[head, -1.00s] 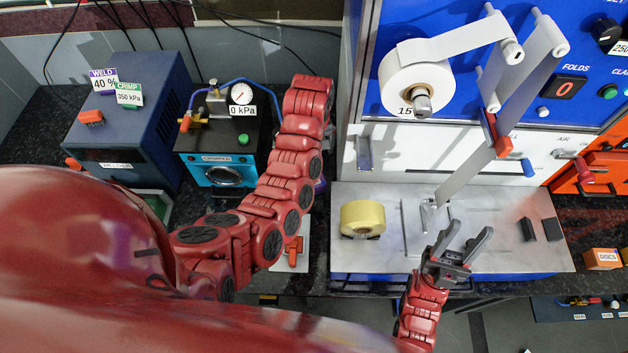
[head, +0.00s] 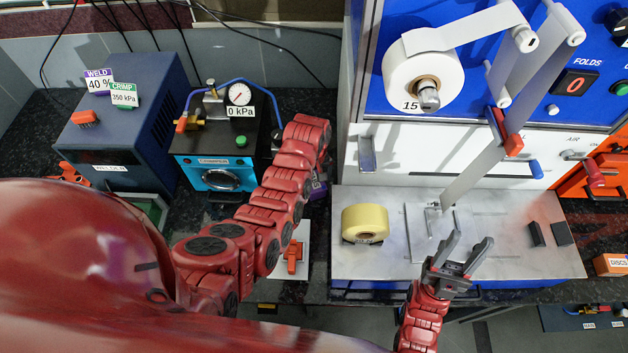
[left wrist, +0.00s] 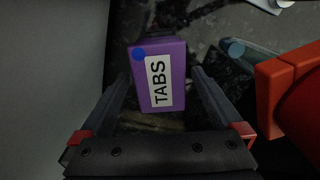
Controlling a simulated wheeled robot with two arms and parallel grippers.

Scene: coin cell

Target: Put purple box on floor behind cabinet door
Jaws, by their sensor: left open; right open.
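The purple box (left wrist: 172,62), labelled TABS with a blue dot, stands ahead of my left gripper (left wrist: 160,78) in the left wrist view. The gripper is open, with one finger to each side of the box; I cannot tell whether they touch it. In the head view a small part of the purple box (head: 318,190) shows beside my left arm, which hides the left gripper. My right gripper (head: 466,258) is open and empty at the front of the metal worktop. I cannot make out a cabinet door.
The metal worktop (head: 385,262) carries a yellow tape roll (head: 365,223) and dark blocks. A blue crimper (head: 217,172) and a welder (head: 125,130) stand at the left. An orange-handled switch (head: 292,257) is near my left arm. Floor shows along the bottom.

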